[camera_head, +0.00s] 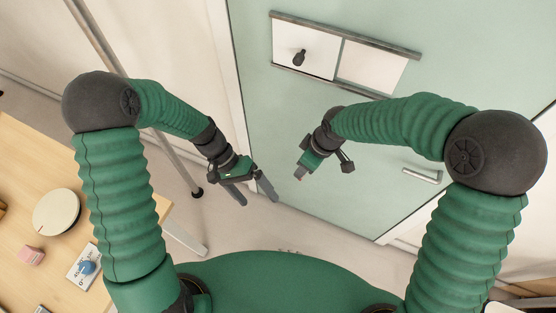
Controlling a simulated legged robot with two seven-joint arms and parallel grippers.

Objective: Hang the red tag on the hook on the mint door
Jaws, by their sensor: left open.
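The mint door (300,130) fills the middle and right of the head view. A dark hook-like knob (299,58) sticks out from the left white part of a framed panel high on the door. My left gripper (254,198) is open, its two dark fingers apart, in front of the door's lower left edge. Nothing shows between them. My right gripper (322,172) is in front of the door below the panel; its fingers are too foreshortened to tell how they stand.
A wooden table (25,165) at the left holds a round cream disc (56,212), a small pink block (30,256) and a white card (80,277) with a blue item on it. A metal handle (422,176) sits on the door's right. A grey pole stands at the left.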

